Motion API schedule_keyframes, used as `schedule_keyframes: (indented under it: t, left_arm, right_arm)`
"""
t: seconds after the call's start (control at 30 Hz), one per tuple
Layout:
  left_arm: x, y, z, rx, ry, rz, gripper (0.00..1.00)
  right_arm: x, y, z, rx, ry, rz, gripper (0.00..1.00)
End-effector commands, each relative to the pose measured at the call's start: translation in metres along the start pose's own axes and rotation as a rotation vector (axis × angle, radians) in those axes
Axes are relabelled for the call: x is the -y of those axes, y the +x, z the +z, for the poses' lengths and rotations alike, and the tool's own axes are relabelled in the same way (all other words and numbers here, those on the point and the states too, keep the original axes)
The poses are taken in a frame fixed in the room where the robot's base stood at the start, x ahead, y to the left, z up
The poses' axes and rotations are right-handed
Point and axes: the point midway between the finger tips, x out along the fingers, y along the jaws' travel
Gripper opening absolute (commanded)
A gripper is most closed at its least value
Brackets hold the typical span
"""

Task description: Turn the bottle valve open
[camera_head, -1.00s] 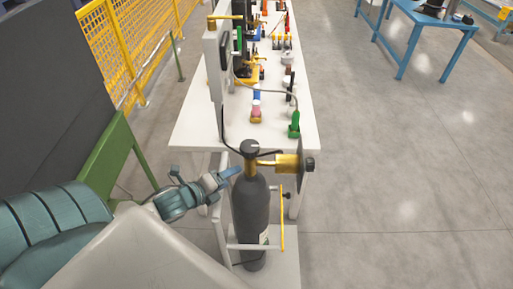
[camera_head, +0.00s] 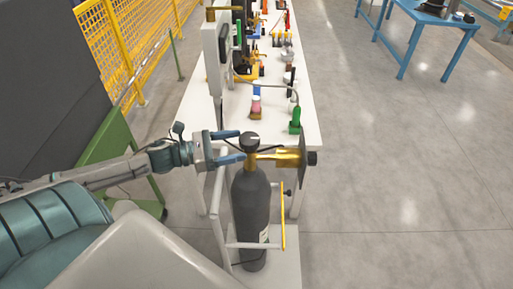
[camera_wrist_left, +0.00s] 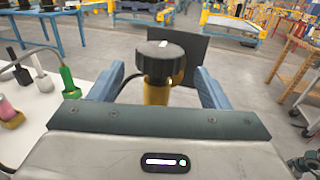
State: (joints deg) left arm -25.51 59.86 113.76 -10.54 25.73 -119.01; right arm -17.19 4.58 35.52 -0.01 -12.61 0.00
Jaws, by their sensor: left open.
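The dark grey gas bottle (camera_head: 251,205) stands upright in a white-framed stand in front of the table. Its black round valve knob (camera_head: 250,139) sits on a brass neck, with a brass fitting (camera_head: 285,158) going out to the right. My left gripper (camera_head: 240,147) is open at the bottle's top, its blue fingers pointing at the knob from the left. In the left wrist view the black knob (camera_wrist_left: 161,57) lies between the two open fingers, a gap showing on both sides. My right gripper is not in view.
A white table (camera_head: 205,125) behind the bottle holds several small parts, including a green piece (camera_head: 295,120). An upright white panel (camera_head: 213,55) stands at its left. A yellow fence (camera_head: 110,45) is at far left.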

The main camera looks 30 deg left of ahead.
Motion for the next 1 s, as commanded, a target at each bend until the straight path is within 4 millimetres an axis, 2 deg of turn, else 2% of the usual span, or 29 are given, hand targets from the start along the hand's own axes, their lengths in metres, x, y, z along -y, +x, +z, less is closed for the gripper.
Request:
schedule_keyframes:
  t: [0.03,0.1,0.17,0.47,1.0]
  left_arm:
    - [0.0,0.007,-0.006,0.005,0.005,0.001,0.71]
    - [-0.001,0.015,-0.004,0.007,0.005,0.004,0.71]
    - [0.0,0.018,-0.001,0.005,0.002,0.002,0.71]
    - [-0.001,0.04,0.0,0.007,0.002,0.005,0.71]
    - [0.0,0.065,0.002,0.004,-0.001,0.004,0.71]
  right_arm:
    - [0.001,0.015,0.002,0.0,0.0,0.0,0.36]
    - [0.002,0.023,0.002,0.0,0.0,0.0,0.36]
    - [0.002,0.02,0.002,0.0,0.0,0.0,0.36]
    - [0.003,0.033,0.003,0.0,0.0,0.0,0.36]
    - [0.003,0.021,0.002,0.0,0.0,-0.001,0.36]
